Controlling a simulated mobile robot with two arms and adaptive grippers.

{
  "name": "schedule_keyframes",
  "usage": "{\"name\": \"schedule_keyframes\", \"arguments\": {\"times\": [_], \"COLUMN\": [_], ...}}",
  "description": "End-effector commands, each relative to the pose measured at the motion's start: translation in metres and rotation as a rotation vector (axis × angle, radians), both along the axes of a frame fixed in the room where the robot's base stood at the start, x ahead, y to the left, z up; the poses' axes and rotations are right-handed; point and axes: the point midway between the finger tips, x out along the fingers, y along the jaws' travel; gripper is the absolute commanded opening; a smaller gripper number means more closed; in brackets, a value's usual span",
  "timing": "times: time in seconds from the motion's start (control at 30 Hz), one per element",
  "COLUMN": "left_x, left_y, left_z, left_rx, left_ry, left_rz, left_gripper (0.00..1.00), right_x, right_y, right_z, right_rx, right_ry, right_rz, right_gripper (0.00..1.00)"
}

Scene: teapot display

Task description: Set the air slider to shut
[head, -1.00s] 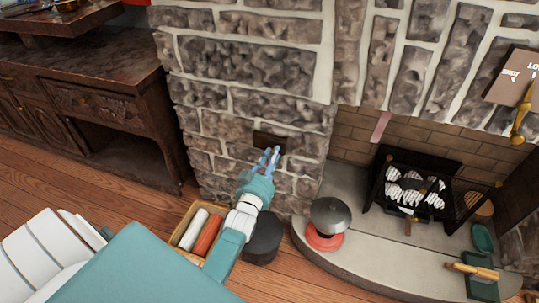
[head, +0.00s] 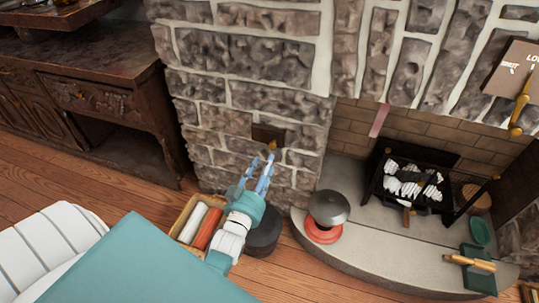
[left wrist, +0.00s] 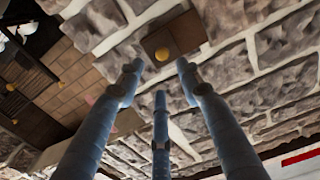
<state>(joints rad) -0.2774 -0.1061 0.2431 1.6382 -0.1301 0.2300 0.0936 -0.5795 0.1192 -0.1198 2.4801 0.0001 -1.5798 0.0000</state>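A small dark brown plate (head: 267,132) with a brass knob (head: 273,145) is set in the stone wall left of the fireplace. It bears no readable label. The knob sits near the plate's lower right in the head view. The plate (left wrist: 178,36) and knob (left wrist: 162,54) also show in the left wrist view. My left gripper (head: 262,164) is open and empty just below the knob, with its fingers spread and apart from it. A brown board (head: 512,67) lettered "SHUT" and "LOW", with a brass handle (head: 520,105), is at the upper right. My right gripper is not in view.
A box with white and orange rolls (head: 185,232) and a dark round object (head: 263,238) lie below my left arm. A wooden cabinet (head: 95,100) stands left.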

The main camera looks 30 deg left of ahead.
Motion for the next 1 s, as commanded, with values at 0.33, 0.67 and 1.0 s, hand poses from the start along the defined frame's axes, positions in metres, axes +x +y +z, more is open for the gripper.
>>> {"name": "schedule_keyframes", "arguments": {"times": [0.33, 0.67, 1.0], "left_x": [-0.036, -0.036, -0.034], "left_y": [-0.010, -0.010, -0.013], "left_z": [0.001, 0.001, -0.004], "left_rx": [0.000, -0.001, -0.007], "left_ry": [-0.002, -0.002, 0.068], "left_rz": [-0.001, -0.001, -0.015], "left_gripper": [0.36, 0.36, 0.36], "right_x": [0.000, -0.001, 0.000], "right_y": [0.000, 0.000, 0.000], "right_z": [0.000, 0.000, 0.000], "right_rx": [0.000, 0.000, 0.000], "right_ry": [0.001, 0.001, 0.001], "right_rz": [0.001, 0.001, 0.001], "right_gripper": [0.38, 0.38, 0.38]}}
